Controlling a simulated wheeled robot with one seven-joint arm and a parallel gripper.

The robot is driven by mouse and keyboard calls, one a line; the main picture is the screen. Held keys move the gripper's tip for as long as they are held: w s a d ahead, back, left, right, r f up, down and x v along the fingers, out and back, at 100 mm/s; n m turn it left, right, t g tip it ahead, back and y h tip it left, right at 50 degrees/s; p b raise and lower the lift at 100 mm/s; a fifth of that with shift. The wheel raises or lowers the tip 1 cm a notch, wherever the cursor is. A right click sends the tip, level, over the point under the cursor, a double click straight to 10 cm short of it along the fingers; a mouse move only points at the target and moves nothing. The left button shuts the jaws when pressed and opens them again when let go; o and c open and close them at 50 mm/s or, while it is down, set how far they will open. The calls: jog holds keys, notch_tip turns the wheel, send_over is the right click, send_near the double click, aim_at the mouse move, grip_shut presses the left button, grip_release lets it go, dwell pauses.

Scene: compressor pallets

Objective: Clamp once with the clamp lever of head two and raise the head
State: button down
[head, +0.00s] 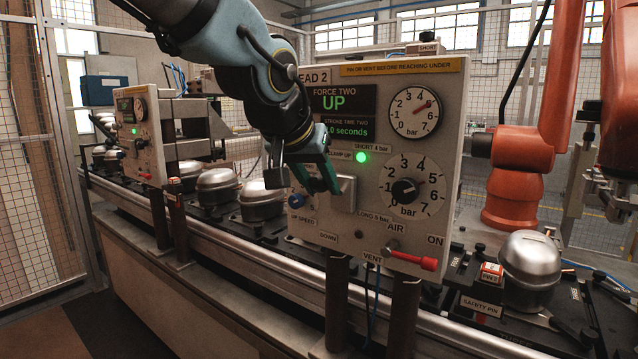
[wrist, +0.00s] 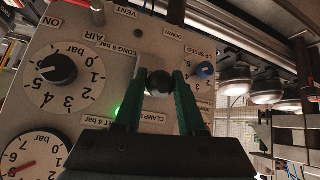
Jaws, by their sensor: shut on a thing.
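The head two panel (head: 395,90) is a light box marked HEAD 2. Its display (head: 337,103) reads FORCE TWO UP, with a stroke time line partly hidden by my arm. A green lamp (head: 361,157) is lit by the CLAMP UP label; green glow shows in the wrist view too. My gripper (head: 322,176) is at the panel's lever plate (head: 347,193). In the wrist view, my gripper (wrist: 159,88) is shut on the dark ball knob of the clamp lever (wrist: 159,83). The lever's shaft is hidden behind the knob and fingers.
A blue speed knob (head: 296,201) sits left of the lever. A black pressure dial (head: 404,190) and red air valve handle (head: 413,260) are to its right. A red PIN 2 tag (head: 491,272) stands by a metal compressor shell (head: 531,262). An orange robot arm (head: 520,150) stands behind.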

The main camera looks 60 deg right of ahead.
jog(key=c, duration=0.5)
grip_release()
jog(key=shift+r, duration=0.1)
jog(key=b+v, duration=0.1)
jog(key=v, duration=0.9)
jog(key=shift+a+r+b, duration=0.2)
jog(key=shift+a+b, duration=0.05)
jog(key=shift+b, duration=0.15)
